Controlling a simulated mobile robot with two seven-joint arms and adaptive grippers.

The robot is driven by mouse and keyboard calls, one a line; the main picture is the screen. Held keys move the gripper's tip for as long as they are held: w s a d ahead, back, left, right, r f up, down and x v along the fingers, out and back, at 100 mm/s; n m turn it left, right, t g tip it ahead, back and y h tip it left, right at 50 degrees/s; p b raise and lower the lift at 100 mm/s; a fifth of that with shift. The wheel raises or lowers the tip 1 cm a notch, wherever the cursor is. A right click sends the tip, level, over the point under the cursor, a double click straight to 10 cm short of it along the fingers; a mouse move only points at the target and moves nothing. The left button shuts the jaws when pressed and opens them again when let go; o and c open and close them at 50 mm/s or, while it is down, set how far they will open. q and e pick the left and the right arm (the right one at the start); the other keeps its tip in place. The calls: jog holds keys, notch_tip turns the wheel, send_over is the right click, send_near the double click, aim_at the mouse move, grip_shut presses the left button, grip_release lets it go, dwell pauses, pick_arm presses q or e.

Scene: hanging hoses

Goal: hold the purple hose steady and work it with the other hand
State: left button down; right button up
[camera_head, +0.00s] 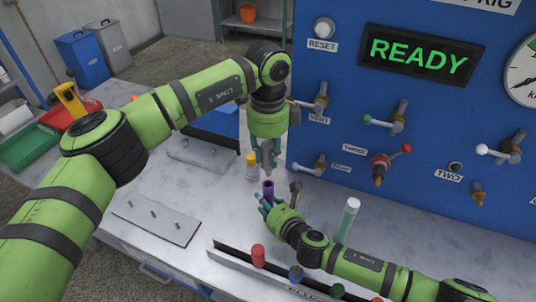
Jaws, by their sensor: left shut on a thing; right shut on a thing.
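A short length of the purple hose (268,190) shows upright above the grey bench, between my two grippers. My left gripper (267,167) comes down from above and is shut at the hose's upper end. My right gripper (267,205) comes in low from the right and is shut around the hose's lower part. The fingers hide most of the hose, so its ends cannot be seen.
The blue panel (330,230) with valves and a READY display (418,53) rises behind. A yellow-capped bottle (251,167) and a white-capped tube (347,220) stand close by. A metal plate (157,217) lies left.

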aim_at(268, 144)
pick_arm(q)
jog(key=shift+r, duration=0.2)
jog(key=shift+r, duration=1.35)
pick_arm(e)
jog(key=o, duration=1.2)
jog(key=shift+o, duration=0.2)
